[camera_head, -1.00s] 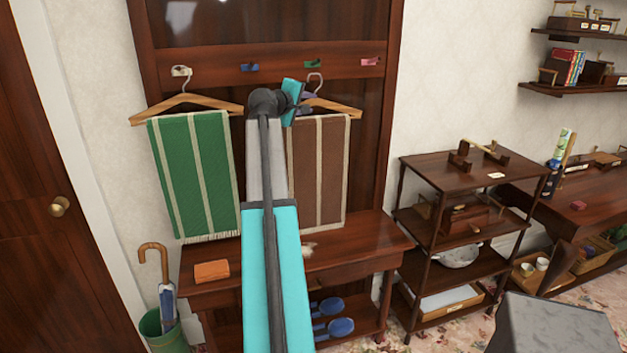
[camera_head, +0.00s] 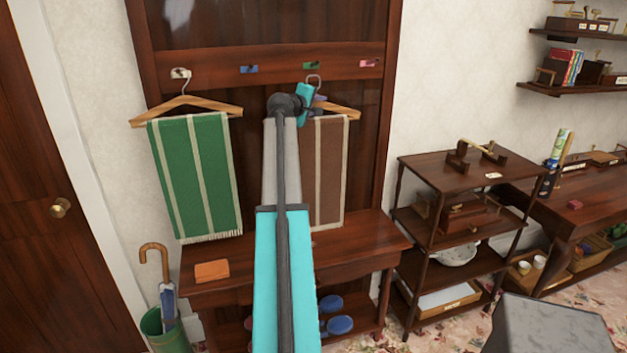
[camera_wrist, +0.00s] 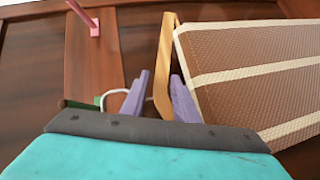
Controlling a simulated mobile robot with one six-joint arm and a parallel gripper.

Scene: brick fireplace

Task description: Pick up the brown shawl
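The brown shawl (camera_head: 330,165) with cream stripes hangs on a wooden hanger (camera_head: 340,110), whose hook is on the rail below the green peg. My arm covers the shawl's left part in the head view. My gripper (camera_head: 319,99) is at the hanger's top, just under the hook. In the wrist view, the purple fingers of my gripper (camera_wrist: 159,92) stand apart, with the hanger's wood (camera_wrist: 164,60) between them and a gap showing. The shawl also shows in the wrist view (camera_wrist: 245,75), right of the fingers.
A green striped shawl (camera_head: 190,180) hangs on another hanger at left. A rail (camera_head: 280,65) with coloured pegs runs above. A bench (camera_head: 350,245) with an orange item (camera_head: 212,271) stands below. A shelf stand (camera_head: 455,170) is at right.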

